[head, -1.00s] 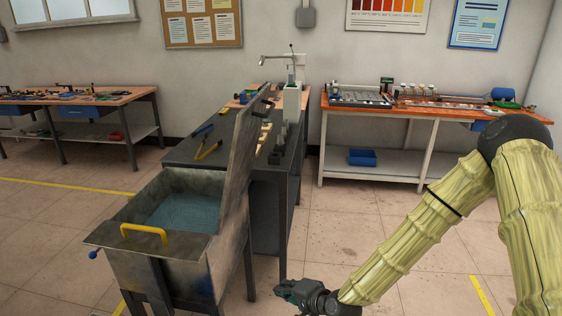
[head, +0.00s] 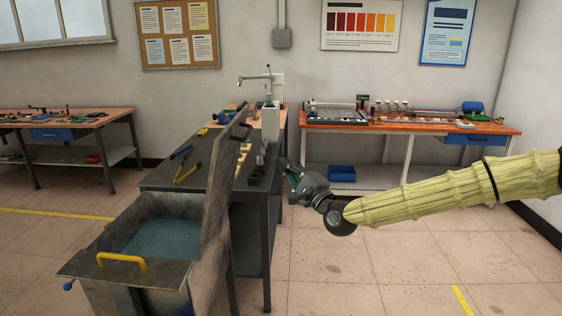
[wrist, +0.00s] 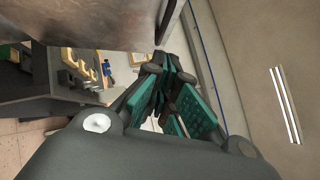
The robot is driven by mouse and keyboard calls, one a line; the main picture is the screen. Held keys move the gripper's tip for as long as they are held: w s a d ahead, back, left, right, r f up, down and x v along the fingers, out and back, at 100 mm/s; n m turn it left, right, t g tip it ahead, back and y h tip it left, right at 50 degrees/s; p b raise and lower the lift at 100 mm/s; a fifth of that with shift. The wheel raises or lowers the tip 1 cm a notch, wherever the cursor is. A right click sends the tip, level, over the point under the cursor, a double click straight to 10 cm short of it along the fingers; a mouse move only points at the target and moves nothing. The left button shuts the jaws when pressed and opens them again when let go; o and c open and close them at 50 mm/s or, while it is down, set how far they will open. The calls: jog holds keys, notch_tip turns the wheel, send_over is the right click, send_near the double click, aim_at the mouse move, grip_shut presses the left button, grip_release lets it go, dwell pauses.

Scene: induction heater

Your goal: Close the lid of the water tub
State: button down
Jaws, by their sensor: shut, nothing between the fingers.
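The water tub (head: 165,292) is a grey metal box on legs at the lower left of the head view, with blue water (head: 165,238) inside and a yellow handle (head: 122,261) on its front ledge. Its lid (head: 216,200) stands open, nearly upright, along the tub's right side. My gripper (head: 284,165) is shut and empty, to the right of the lid's upper part, by the dark workbench. In the wrist view, my gripper's green-padded fingers (wrist: 168,90) are together, and the lid (wrist: 95,22) fills the upper left. I see no clear contact with the lid.
A dark workbench (head: 160,178) with yellow-handled tools (head: 186,172) and a grey column device (head: 270,120) stands behind the tub. An orange-topped bench (head: 420,127) stands at the back wall. The floor at right (head: 380,270) is clear.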

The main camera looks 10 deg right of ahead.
jog(key=w+a+r+p, duration=0.4)
jog(key=w+a, duration=0.3)
jog(key=w, duration=0.1)
jog(key=shift+a+r, duration=0.15)
jog(key=shift+a, duration=0.05)
dwell(0.4)
